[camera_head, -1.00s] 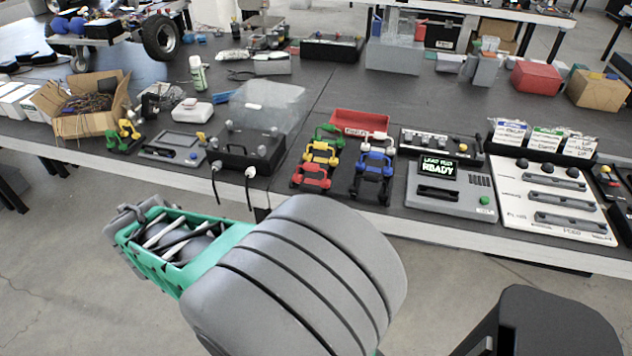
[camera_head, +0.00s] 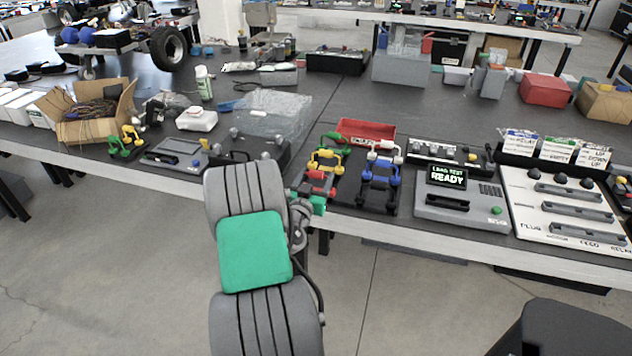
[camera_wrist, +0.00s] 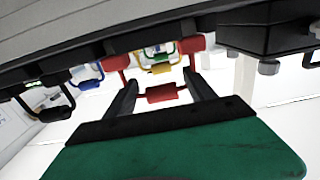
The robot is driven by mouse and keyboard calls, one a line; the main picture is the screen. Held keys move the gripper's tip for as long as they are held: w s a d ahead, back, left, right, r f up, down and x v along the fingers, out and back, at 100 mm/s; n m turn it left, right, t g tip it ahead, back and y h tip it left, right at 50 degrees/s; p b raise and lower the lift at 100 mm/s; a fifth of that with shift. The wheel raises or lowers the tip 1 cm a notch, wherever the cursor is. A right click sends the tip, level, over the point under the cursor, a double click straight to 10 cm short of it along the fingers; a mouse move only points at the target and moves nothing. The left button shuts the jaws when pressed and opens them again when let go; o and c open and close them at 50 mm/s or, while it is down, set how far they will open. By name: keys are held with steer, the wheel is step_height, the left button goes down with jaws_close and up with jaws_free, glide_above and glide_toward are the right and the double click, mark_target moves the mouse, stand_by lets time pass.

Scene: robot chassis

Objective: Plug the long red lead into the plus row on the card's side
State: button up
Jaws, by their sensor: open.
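A red lead (camera_head: 318,188) sits at the front of the left lead rack, with yellow leads (camera_head: 326,160) and a green lead (camera_head: 336,141) behind it. In the wrist view the red lead's bar (camera_wrist: 162,93) lies between the fingertips of my open gripper (camera_wrist: 163,92); I cannot tell whether they touch it. In the head view my arm hides most of the gripper at the table's front edge. A black box (camera_head: 268,155) with knobs and a clear sheet (camera_head: 265,112) stands left of the rack, partly hidden by my arm. I cannot make out a plus row.
Blue leads (camera_head: 380,170) stand in the rack to the right, with a red tray (camera_head: 358,132) behind. A grey tester (camera_head: 460,203) reads "LEAD TEST READY". A white slotted panel (camera_head: 565,205) is at right. An open cardboard box (camera_head: 88,110) is at left.

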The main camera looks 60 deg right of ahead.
steer(key=shift+d, duration=0.15)
steer(key=shift+c, duration=0.3)
jaws_close()
stand_by(0.3)
